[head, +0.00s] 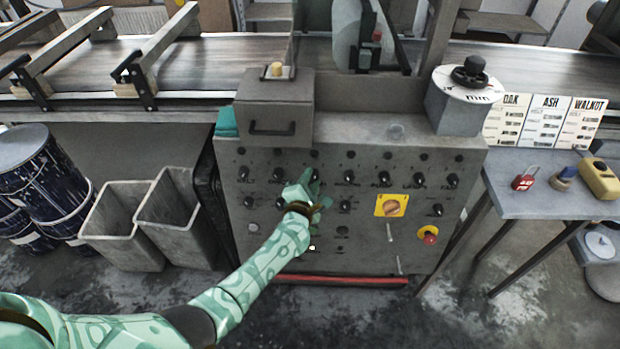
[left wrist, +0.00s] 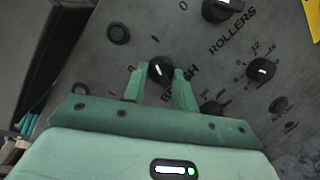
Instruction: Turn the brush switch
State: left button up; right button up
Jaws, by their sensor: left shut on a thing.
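The brush switch (left wrist: 160,70) is a small black rotary knob on the grey panel, with the partly covered word BRUSH beside it in the left wrist view. My left gripper (left wrist: 161,76) has one green finger on each side of the knob and is shut on it. In the head view my left gripper (head: 314,184) is at the upper knob row of the control panel (head: 290,240), and hides much of the switch there. Marks 0 and 1 are printed near the knobs. I cannot tell which mark the brush switch points to. My right gripper is in neither view.
The rollers knob (left wrist: 222,9) is close to the brush switch, and other black knobs surround it. A yellow plate with an orange rotary switch (head: 392,206) and a red mushroom button (head: 430,234) are right of my arm. Grey bins (head: 125,225) stand left of the panel.

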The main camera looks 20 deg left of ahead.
pick_arm(q)
jog(key=shift+m+p, duration=0.35)
jog(key=shift+m, duration=0.35)
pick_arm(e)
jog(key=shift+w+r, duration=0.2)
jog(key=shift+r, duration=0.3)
pick_arm(q)
jog(key=o, duration=1)
jog(key=shift+c, duration=0.2)
jog(key=shift+s, duration=0.1)
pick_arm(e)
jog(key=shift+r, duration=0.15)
pick_arm(q)
jog(key=shift+s+d+r+p, duration=0.1)
jog(key=shift+s+p, duration=0.2)
jog(key=shift+p, duration=0.1)
jog(key=s+d+r+p, duration=0.1)
jog(key=s+p, duration=0.4)
jog(key=s, duration=1)
jog(key=shift+s+r, duration=0.15)
jog(key=shift+r, duration=0.55)
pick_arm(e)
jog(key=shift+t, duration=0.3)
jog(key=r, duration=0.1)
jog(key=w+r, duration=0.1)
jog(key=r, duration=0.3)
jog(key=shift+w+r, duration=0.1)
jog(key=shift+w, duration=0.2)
pick_arm(q)
jog(key=shift+d, duration=0.1)
